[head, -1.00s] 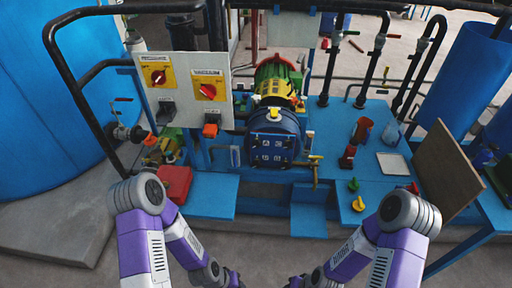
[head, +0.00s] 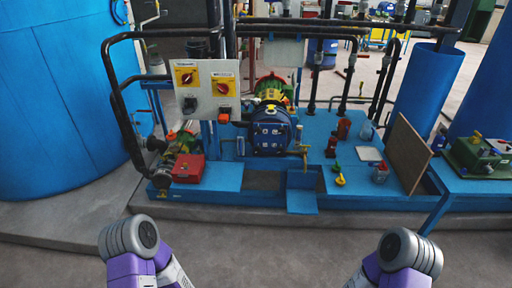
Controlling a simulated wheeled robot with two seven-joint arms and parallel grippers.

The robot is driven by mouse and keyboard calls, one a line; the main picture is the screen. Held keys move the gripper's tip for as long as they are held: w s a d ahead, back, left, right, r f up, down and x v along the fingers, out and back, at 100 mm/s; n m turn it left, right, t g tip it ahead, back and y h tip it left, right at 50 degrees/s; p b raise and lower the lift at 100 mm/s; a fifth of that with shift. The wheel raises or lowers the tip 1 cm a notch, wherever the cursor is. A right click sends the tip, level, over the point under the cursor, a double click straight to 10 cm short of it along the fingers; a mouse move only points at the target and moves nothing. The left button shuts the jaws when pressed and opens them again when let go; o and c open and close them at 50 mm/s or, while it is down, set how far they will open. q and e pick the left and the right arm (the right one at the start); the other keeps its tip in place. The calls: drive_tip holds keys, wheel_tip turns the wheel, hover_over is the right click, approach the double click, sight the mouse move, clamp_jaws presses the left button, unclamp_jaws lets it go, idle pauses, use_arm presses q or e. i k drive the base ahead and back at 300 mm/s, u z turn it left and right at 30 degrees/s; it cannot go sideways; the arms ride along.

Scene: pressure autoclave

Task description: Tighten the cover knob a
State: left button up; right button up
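The blue round autoclave vessel (head: 270,131) faces me at the middle of the blue skid, with its dark square-marked front cover closed. A small yellow part (head: 271,108) shows at its top rim. A yellow knob-like piece (head: 340,181) and a small green one (head: 336,168) lie on the blue deck right of the vessel. Which of these is cover knob a, I cannot tell. Only the upper parts of my two purple arms show at the bottom edge. Both my grippers are out of view, and nothing of mine touches the vessel.
A panel (head: 206,90) with two red switches stands left of the vessel. A red box (head: 188,168) sits below it. Red bottles, a white tray (head: 368,154) and a leaning brown board (head: 407,153) are on the right. Grey floor (head: 275,238) lies clear before the skid.

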sight(258, 130)
drive_tip(key=u, duration=0.6)
drive_tip(key=i, duration=0.75)
drive_tip(key=u, duration=0.4)
drive_tip(key=i, duration=1.1)
drive_tip(key=z, duration=0.55)
